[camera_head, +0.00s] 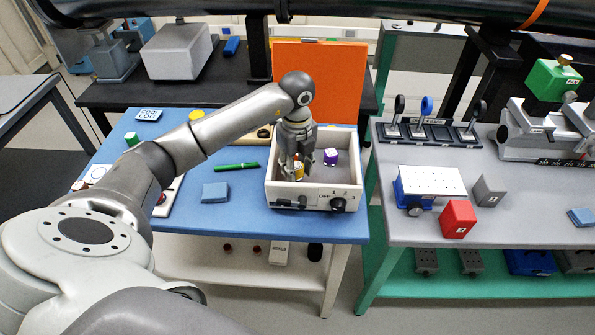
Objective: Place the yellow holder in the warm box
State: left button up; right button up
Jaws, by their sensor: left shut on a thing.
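The warm box (285,195) is an open white box with knobs on its front, standing on the right part of the blue table. My left gripper (299,174) reaches down into it from above, its fingers inside the walls. It is shut on the yellow holder (298,169), which shows partly between and below the fingers, low in the box. I cannot tell whether the holder touches the box floor. My right gripper is not in view.
On the blue table (235,220) are a green marker (236,167), a blue block (215,192) and a green cylinder (132,139). An orange panel (320,82) stands behind the box. A grey bench (400,230) at the right holds a red cube (458,219) and optics.

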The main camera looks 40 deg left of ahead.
aim_at(297, 175)
pick_arm(q)
notch_tip(297, 175, down, 2)
jog(key=shift+f, duration=0.45)
jog(key=o, duration=1.1)
